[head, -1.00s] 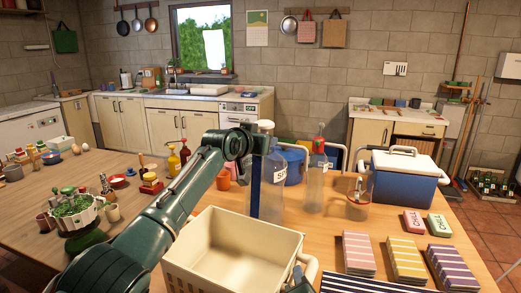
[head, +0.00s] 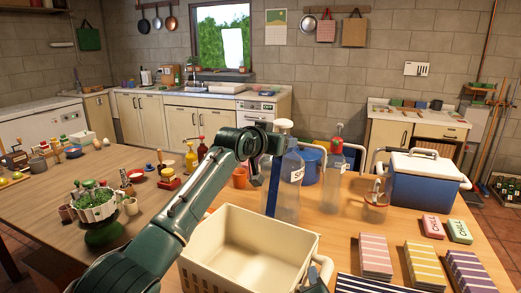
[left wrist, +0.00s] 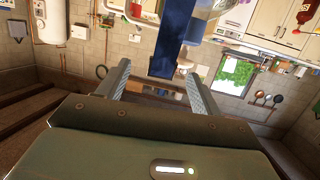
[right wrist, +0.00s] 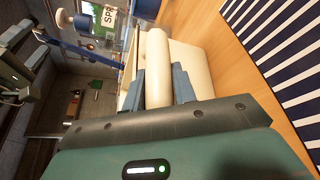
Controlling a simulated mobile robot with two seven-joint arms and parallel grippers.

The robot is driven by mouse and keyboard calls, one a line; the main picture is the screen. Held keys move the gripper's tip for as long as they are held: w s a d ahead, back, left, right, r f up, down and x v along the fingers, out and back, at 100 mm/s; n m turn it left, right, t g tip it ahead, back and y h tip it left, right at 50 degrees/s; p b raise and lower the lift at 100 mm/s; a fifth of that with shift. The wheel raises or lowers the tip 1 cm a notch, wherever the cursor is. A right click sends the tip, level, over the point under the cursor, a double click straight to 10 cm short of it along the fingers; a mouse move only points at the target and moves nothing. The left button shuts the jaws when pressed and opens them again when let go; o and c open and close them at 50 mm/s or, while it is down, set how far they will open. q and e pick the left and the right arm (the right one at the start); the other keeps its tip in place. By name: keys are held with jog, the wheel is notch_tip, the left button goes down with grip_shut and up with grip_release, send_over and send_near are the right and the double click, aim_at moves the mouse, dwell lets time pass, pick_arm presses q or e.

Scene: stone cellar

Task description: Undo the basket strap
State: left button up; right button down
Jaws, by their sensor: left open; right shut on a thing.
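The cream basket (head: 290,240) stands on the table's near side. A dark blue strap (head: 272,190) stands upright behind its far rim. It also shows in the left wrist view (left wrist: 172,42), with its near end by the fingertips, and in the right wrist view (right wrist: 75,48). My left gripper (head: 256,170) is open beside the strap in the head view; in its wrist view (left wrist: 158,68) no grip on the strap shows. My right gripper (right wrist: 160,80) is shut on the basket's cream handle (right wrist: 158,60), at the basket's right in the head view. The strap's fastening cannot be made out.
A clear spray bottle (head: 288,195) stands close behind the strap, with another bottle (head: 334,180) to its right. A blue cooler (head: 425,185), a glass jug (head: 376,200) and striped packs (head: 375,257) are to the right. A planter (head: 95,210) is at the left.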

pick_arm(q)
jog(key=v, duration=1)
pick_arm(e)
jog(key=shift+d, duration=0.1)
jog(key=c, duration=1)
grip_release()
jog(key=shift+c, duration=0.2)
